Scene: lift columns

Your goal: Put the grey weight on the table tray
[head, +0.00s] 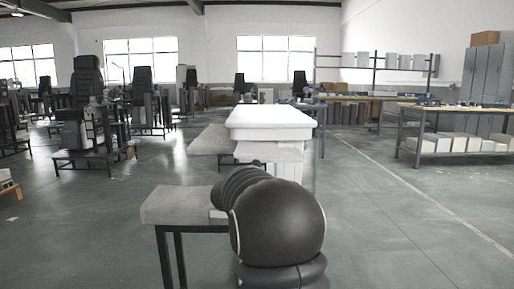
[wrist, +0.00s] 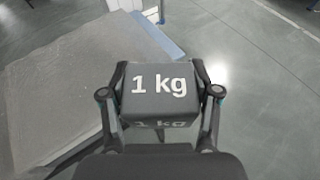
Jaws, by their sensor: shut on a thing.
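The grey weight (wrist: 160,92), a dark block marked "1 kg", is held between the two fingers of my gripper (wrist: 160,76) in the wrist view. The gripper is shut on its two sides. The weight overlaps the right edge of a grey flat surface (wrist: 62,95) in that view; its height above it cannot be told. In the head view, a grey-topped table (head: 172,207) stands at front left, partly behind my dark arm. A grey tray-like slab (head: 212,140) juts left from a white column unit (head: 270,118). My gripper and the weight are hidden there.
Open floor (head: 400,225) lies to the right. A workbench (head: 455,125) with pale bins stands at the far right. Dark chairs and machines (head: 90,120) stand at the back left. A pale blue strip (wrist: 158,36) runs along the surface's edge in the wrist view.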

